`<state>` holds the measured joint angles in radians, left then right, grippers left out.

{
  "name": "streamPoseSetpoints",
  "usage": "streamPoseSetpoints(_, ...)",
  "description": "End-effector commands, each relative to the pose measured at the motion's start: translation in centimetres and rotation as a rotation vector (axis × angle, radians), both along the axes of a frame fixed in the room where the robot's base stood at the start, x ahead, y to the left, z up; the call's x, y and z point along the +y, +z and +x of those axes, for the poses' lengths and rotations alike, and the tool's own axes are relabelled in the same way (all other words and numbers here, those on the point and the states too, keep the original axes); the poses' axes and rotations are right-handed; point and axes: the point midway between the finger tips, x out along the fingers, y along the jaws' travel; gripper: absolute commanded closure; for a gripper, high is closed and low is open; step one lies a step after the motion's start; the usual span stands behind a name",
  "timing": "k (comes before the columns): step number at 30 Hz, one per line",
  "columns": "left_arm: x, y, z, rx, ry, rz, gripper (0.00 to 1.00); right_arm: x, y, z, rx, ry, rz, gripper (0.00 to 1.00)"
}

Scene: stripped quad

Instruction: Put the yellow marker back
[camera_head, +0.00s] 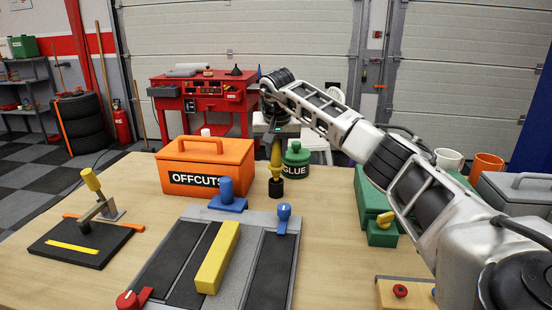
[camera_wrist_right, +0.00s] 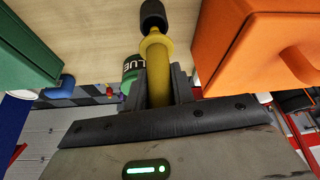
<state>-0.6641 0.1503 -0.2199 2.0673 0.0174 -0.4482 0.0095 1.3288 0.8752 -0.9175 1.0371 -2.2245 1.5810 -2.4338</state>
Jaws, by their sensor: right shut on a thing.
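The yellow marker (camera_head: 276,154) is upright, between the orange OFFCUTS box and the green GLUE pot. My right gripper (camera_head: 275,134) is shut on it from above. In the right wrist view the marker (camera_wrist_right: 157,58) runs out between the two dark fingers of the gripper (camera_wrist_right: 158,88). A black cylinder (camera_head: 276,188) is at the marker's lower end; I cannot tell whether it is a cap or a separate holder, or whether it touches the table. My left gripper is not in view.
The orange OFFCUTS box (camera_head: 212,182) stands left of the marker and the green GLUE pot (camera_head: 297,172) close at its right. A blue knob piece (camera_head: 227,196) and a grey fixture with a yellow bar (camera_head: 217,258) lie nearer. A clamp board (camera_head: 75,249) is left; green boxes (camera_head: 374,209) are right.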

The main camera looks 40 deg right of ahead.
Motion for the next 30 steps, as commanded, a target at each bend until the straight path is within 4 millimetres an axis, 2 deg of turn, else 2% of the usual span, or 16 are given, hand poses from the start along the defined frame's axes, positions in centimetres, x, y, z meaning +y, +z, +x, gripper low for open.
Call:
streamPoseSetpoints(1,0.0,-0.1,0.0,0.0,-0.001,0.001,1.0,0.0,-1.1,-0.1,0.004,0.0,0.0,1.0)
streamPoseSetpoints(4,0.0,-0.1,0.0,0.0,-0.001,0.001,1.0,0.1,-2.4,-0.1,0.004,0.0,0.0,1.0)
streamPoseSetpoints(12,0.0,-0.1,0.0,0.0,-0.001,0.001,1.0,0.1,-2.9,0.0,0.0,-0.001,0.0,1.0)
streamPoseSetpoints(13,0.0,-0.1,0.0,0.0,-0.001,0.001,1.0,0.1,-3.0,0.0,0.001,0.0,-0.001,0.73)
streamPoseSetpoints(15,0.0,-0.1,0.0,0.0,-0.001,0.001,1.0,0.1,-3.0,-0.1,0.002,-0.001,-0.001,0.54)
streamPoseSetpoints(25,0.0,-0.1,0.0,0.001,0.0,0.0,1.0,0.2,-2.6,-0.1,0.0,0.0,0.0,0.54)
streamPoseSetpoints(30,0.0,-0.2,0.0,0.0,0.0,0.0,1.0,0.7,-0.6,-0.6,-0.003,0.002,0.001,0.54)
